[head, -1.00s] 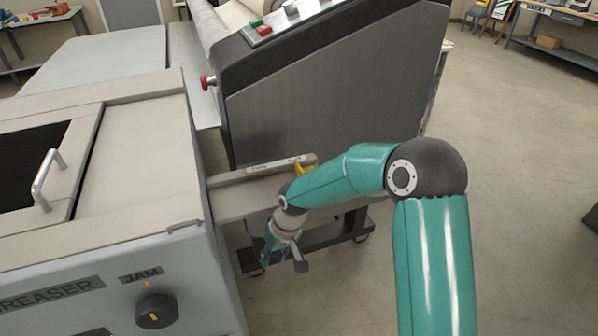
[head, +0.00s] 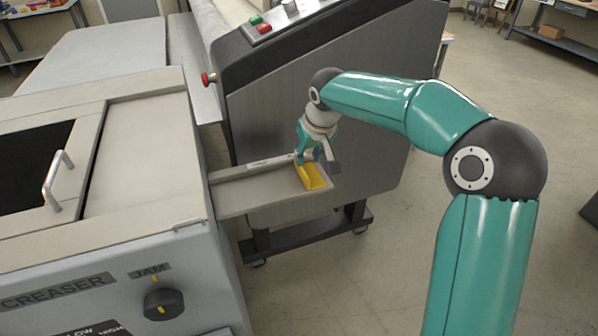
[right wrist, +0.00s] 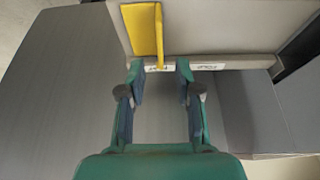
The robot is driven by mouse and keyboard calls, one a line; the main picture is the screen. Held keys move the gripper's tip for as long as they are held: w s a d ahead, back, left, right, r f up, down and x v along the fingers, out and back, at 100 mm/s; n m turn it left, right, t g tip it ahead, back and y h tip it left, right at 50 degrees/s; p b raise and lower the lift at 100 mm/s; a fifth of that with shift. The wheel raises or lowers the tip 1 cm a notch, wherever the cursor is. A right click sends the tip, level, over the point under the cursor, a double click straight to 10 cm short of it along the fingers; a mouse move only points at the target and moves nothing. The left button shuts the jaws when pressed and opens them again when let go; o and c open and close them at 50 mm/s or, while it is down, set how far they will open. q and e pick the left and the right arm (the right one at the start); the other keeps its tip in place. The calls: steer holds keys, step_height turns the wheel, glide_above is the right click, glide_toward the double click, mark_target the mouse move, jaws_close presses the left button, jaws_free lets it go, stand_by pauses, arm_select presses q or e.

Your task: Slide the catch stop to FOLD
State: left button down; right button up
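The yellow catch stop (head: 312,177) sits near the right end of the catch tray (head: 255,192), which juts from the creaser's side. In the right wrist view the catch stop (right wrist: 142,30) is a flat plate with an upright fin. My right gripper (head: 306,157) is over the tray's far rail, close to the stop. In the right wrist view my right gripper (right wrist: 160,68) is open, with the fin's end roughly between its fingertips; contact is not clear. Two small labels on the rail (right wrist: 220,66) are too small to read. My left gripper is out of view.
The creaser (head: 150,160), with a JAM knob (head: 163,304), stands at left. Open floor (head: 540,130) lies to the right.

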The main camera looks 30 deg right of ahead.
mark_target(303, 170)
steer(key=p+x, duration=0.1)
steer(key=x, duration=0.8)
steer(key=shift+w+r, duration=0.1)
jaws_close()
